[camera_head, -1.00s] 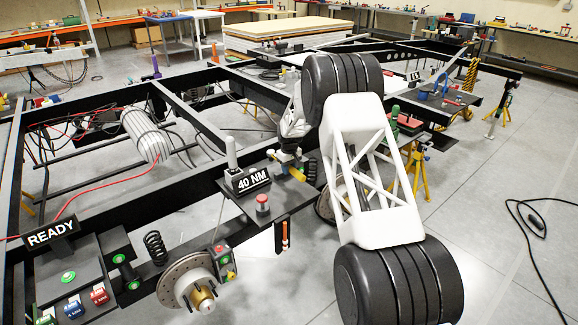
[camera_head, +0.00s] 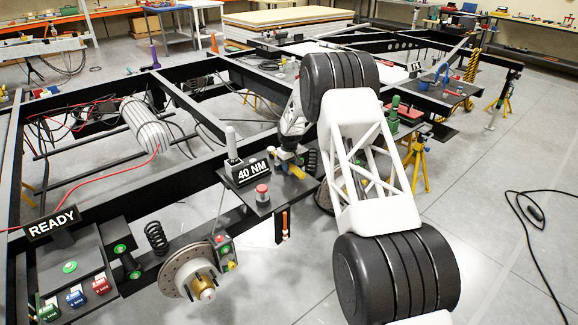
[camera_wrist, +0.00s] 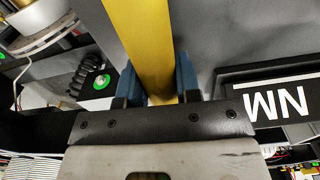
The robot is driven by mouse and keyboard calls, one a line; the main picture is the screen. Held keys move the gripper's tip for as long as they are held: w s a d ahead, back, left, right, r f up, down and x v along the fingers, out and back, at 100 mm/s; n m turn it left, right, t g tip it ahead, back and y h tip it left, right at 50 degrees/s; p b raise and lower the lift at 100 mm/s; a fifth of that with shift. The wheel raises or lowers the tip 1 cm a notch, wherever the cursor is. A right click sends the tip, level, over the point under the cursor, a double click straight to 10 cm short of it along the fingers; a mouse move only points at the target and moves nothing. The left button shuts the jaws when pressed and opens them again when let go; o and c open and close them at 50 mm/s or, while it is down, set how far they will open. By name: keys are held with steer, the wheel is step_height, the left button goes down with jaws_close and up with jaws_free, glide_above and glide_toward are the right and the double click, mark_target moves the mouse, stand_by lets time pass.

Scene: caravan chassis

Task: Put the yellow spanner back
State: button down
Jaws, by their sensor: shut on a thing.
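The yellow spanner (camera_wrist: 143,40) is held in my gripper (camera_wrist: 158,88), between its two blue fingers in the wrist view. It runs up out of the top of that view. In the head view my gripper (camera_head: 287,155) is over the dark shelf with the "40 NM" sign (camera_head: 253,173), and a short yellow piece of the spanner (camera_head: 294,170) shows beside it. The rest of the spanner is hidden by the arm or too small to make out. I cannot tell whether the spanner touches the shelf.
A red-topped button (camera_head: 262,192) and a grey upright handle (camera_head: 231,143) stand near the sign. A brake disc (camera_head: 190,270) and a black coil spring (camera_head: 156,238) are to the lower left. The "READY" panel (camera_head: 53,223) is at far left. Open floor lies right.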

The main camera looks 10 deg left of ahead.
steer(key=c, duration=0.7)
jaws_free()
steer(key=shift+c, duration=0.2)
steer(key=shift+d+r, duration=0.1)
steer(key=shift+r, duration=3.85)
